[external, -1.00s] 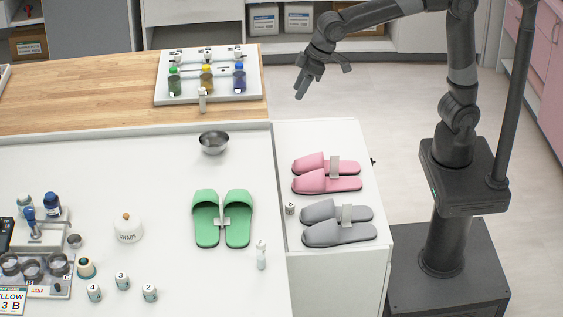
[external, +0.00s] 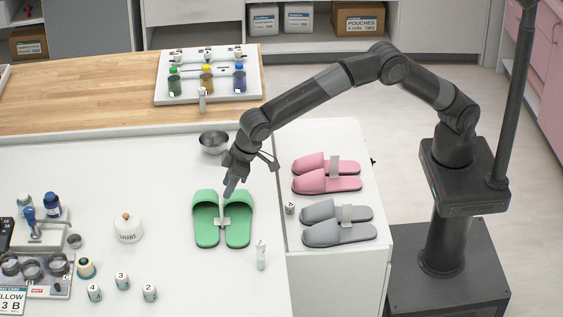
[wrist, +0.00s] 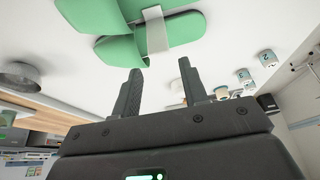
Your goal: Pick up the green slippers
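The green slippers (external: 207,228) lie side by side on the white table, joined by a pale band (external: 222,222) across their inner edges. In the wrist view the green slippers (wrist: 118,50) and the band (wrist: 156,32) show at the top, beyond the fingertips. My gripper (external: 230,190) is above the far end of the slippers, pointing down. In the wrist view my gripper (wrist: 163,75) has its two fingers apart with nothing between them. From the external view I cannot tell whether a finger touches the right slipper.
A steel bowl (external: 213,143) stands just behind the slippers, close to my arm. A small white bottle (external: 261,256) stands at their front right. Pink slippers (external: 330,182) and grey slippers (external: 335,233) lie on the side cabinet. A white swab jar (external: 128,228) stands left.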

